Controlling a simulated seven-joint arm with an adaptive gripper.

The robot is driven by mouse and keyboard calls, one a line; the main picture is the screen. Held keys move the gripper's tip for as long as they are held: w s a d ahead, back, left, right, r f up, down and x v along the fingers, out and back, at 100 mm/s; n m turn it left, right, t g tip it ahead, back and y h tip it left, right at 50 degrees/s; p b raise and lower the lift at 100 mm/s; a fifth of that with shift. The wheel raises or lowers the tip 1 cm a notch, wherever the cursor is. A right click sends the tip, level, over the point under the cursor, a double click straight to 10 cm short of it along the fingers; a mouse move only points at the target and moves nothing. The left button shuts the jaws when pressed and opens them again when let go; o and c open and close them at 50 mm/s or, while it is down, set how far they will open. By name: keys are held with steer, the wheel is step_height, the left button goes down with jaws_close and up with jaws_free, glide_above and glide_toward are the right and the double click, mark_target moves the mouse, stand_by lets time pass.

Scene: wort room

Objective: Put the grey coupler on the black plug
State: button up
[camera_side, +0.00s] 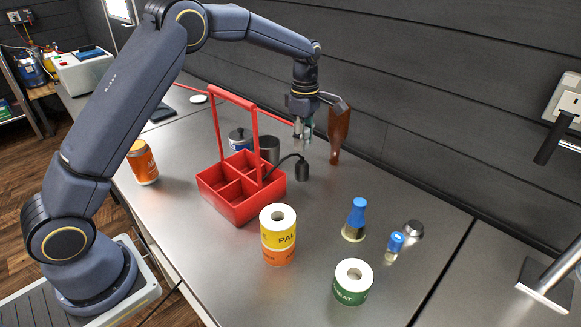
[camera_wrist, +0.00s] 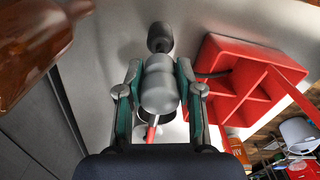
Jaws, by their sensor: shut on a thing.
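The grey coupler (camera_wrist: 158,90) is between my gripper's (camera_wrist: 159,72) two fingers in the wrist view, and the fingers are shut on it. In the side view my gripper (camera_side: 303,134) points down and holds it above the table; the coupler is mostly hidden there by the fingers. The black plug (camera_side: 302,171) stands on the table below my gripper, beside the red carrier, with a black cable curving from it. In the wrist view the plug (camera_wrist: 160,37) shows beyond the coupler's far end, apart from it.
A red carrier (camera_side: 233,208) with a tall handle stands left of the plug. A dark metal cup (camera_side: 269,149) is behind the carrier. Rolls (camera_side: 278,238) and blue-topped vessels (camera_side: 356,215) stand in front.

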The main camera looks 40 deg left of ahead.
mark_target(303, 162)
steer(key=shift+f, duration=2.25)
steer(key=shift+f, duration=0.15)
steer(key=o, duration=1.2)
steer(key=shift+c, duration=0.2)
step_height(303, 162, up, 12)
steer(key=shift+r, duration=0.2)
